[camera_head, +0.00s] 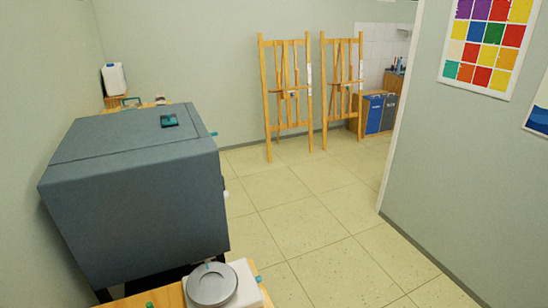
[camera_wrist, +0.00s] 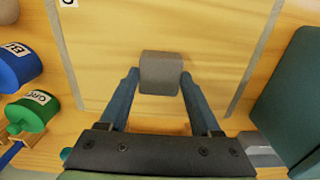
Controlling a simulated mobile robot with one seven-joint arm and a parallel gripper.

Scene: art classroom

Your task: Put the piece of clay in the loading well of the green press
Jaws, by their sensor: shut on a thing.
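My gripper (camera_wrist: 160,78) shows in the wrist view, with its two blue fingers shut on a grey-brown piece of clay (camera_wrist: 160,67). The clay sits between the fingertips, over a pale board (camera_wrist: 105,45); I cannot tell whether it touches the board. At the left is a green rounded object (camera_wrist: 32,113) with a white label starting "GR", perhaps the green press. Its loading well cannot be made out. A blue object (camera_wrist: 14,67) with a similar label lies just beyond it. Neither my gripper nor the clay can be made out in the head view.
A large dark green object (camera_wrist: 290,95) stands at the right in the wrist view. In the head view, a big grey box (camera_head: 135,205) fills the left. A grey disc (camera_head: 212,285) stands at the bottom. Two easels (camera_head: 287,95) stand behind; the tiled floor (camera_head: 300,215) is clear.

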